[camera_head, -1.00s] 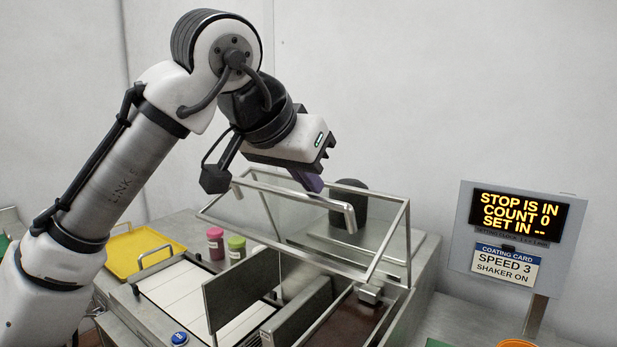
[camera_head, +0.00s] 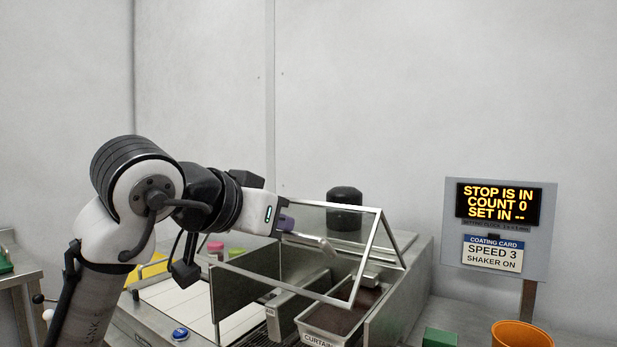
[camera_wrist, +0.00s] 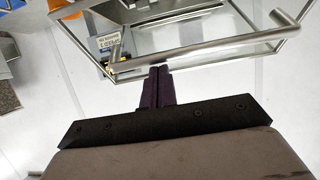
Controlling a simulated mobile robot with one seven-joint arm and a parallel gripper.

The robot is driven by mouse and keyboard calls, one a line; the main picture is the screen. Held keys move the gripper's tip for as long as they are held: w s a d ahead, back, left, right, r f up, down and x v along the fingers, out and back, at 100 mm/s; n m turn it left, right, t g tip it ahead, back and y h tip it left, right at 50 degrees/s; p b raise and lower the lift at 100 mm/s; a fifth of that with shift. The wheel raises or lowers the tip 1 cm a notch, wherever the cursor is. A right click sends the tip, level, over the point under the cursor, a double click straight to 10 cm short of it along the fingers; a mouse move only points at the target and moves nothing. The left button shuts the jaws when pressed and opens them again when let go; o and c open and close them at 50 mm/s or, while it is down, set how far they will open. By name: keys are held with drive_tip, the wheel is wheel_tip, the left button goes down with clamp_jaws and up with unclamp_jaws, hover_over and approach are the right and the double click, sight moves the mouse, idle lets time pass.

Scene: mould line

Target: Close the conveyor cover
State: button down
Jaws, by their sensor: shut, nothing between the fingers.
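The conveyor cover (camera_head: 362,262) is a clear panel in a metal frame over the machine. It slopes down toward the front, with its lower edge above the trays. A metal handle bar (camera_head: 311,241) crosses its face, and it shows large in the wrist view (camera_wrist: 205,50). My gripper (camera_head: 288,223) has purple fingers and is shut and empty at the handle's left part. In the wrist view the fingertips (camera_wrist: 158,70) are right at the bar; I cannot tell whether they touch it.
A tray marked CURTAIN (camera_head: 318,341) sits under the cover. A white-slatted belt (camera_head: 172,298) and blue button (camera_head: 180,334) are at left. A black cylinder (camera_head: 345,208) stands behind. A display sign (camera_head: 453,215), green block (camera_head: 440,337) and orange bowl (camera_head: 522,334) are at right.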

wheel_tip(320, 180, down, 23)
drive_tip(key=s+a+t+h+b, duration=0.1)
drive_tip(key=t+h+b, duration=0.4)
drive_tip(key=b, duration=1.7)
drive_tip(key=shift+s+a+r+t+b, duration=0.15)
drive_tip(key=shift+s+t+b, duration=0.3)
drive_tip(key=shift+t, duration=0.55)
